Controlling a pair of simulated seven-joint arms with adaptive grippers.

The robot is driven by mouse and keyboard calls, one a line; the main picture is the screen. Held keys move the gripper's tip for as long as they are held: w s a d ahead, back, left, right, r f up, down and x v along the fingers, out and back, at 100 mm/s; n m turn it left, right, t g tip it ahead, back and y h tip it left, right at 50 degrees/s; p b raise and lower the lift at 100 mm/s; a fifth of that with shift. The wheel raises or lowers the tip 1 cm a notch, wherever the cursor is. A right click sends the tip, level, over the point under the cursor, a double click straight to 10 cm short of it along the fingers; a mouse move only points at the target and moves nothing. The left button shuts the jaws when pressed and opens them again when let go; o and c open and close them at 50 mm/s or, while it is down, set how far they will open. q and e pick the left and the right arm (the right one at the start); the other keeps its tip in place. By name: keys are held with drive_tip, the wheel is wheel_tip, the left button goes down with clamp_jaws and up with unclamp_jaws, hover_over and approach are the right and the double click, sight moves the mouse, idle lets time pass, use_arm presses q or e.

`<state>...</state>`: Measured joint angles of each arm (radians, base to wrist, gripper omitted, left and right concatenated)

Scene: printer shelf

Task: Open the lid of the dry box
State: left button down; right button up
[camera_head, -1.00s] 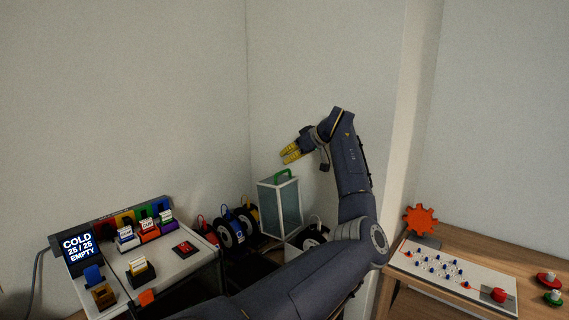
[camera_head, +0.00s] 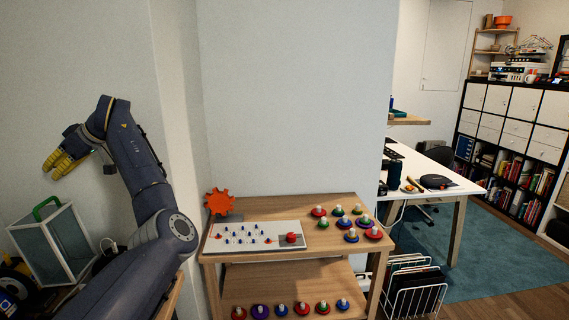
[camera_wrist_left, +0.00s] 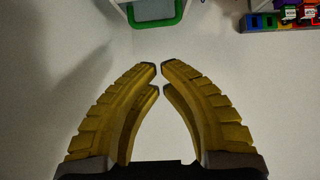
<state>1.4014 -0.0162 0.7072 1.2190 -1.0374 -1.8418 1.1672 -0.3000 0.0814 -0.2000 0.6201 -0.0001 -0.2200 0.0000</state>
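The dry box appears to be the clear-sided box with a pale frame (camera_head: 56,249) at the lower left of the head view. A green handle (camera_head: 47,209) stands on its top, and the lid looks closed. The left wrist view shows the green handle (camera_wrist_left: 158,22) at its top edge. My left gripper (camera_head: 50,172) is above the box, apart from it, with yellow fingers pointing left. My right gripper is out of view.
A wooden shelf table (camera_head: 330,265) holds a white pegboard (camera_head: 250,239), an orange gear (camera_head: 219,201) and several coloured knobbed pieces. A wall corner stands behind my left arm. A white desk (camera_head: 430,180) and black bookshelf (camera_head: 510,125) are farther right.

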use_arm(q)
hover_over(56, 212)
drive_tip(key=a, duration=0.2)
drive_tip(key=f, duration=0.5)
drive_tip(key=shift+s+a+f, duration=0.2)
drive_tip(key=shift+s, duration=0.15)
drive_tip(key=shift+w+d+f, duration=0.15)
drive_tip(key=shift+d+f, duration=0.2)
drive_tip(key=shift+d, duration=0.15)
drive_tip(key=shift+w+d+f, duration=0.1)
drive_tip(key=shift+d+f, duration=0.2)
drive_tip(key=shift+d, duration=0.2)
drive_tip(key=shift+d+f, duration=0.15)
drive_tip(key=shift+d, duration=0.4)
drive_tip(key=shift+a, duration=0.15)
